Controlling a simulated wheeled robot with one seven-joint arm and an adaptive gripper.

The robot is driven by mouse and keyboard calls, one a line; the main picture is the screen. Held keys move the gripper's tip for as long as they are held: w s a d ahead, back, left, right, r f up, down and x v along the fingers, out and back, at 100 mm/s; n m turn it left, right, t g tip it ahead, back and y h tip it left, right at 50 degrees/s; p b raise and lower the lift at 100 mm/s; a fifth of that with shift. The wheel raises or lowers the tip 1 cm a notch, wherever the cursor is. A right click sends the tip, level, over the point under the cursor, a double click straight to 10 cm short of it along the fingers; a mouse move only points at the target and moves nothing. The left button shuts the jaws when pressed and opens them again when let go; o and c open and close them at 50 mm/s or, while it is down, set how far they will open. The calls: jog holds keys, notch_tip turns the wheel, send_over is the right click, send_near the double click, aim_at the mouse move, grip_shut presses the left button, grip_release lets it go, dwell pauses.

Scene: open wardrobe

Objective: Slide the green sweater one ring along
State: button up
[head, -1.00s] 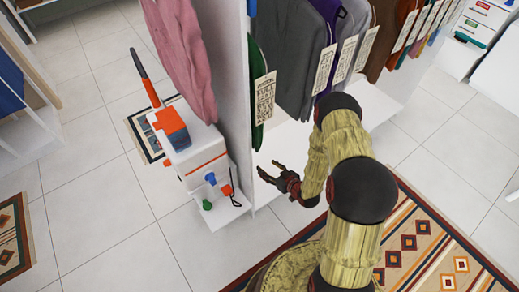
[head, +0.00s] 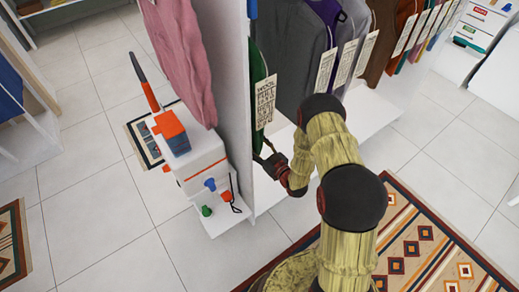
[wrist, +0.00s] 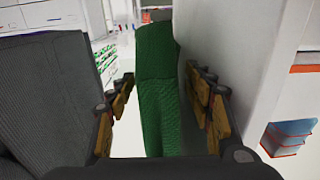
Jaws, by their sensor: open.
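The green sweater (head: 257,84) hangs at the left end of the wardrobe, close to the grey side panel. A printed tag (head: 265,101) hangs in front of part of it. My gripper (head: 268,153) is at the sweater's lower end in the head view. In the wrist view, my gripper (wrist: 162,80) is open, with the green sweater (wrist: 158,90) showing in the gap between its fingers. I cannot tell whether the fingers touch the cloth. The sweater's top and its ring are hidden.
The side panel (head: 225,70) stands close by; it is right of the fingers in the wrist view (wrist: 245,60). A dark grey garment (head: 295,60) hangs to the right, with several tagged garments beyond. A white shelf (head: 380,115) lies below. A pink garment (head: 180,50) hangs outside the panel.

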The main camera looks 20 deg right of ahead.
jog(key=shift+w+a, duration=0.2)
jog(key=shift+w, duration=0.4)
jog(key=c, duration=0.4)
grip_shut()
jog(key=shift+d, duration=0.15)
dwell(0.4)
jog(key=shift+w+d, duration=0.15)
jog(key=shift+d, duration=0.15)
jog(key=shift+w+d+b, duration=0.1)
jog(key=shift+d+b, duration=0.25)
jog(key=shift+o, duration=1.8)
grip_release()
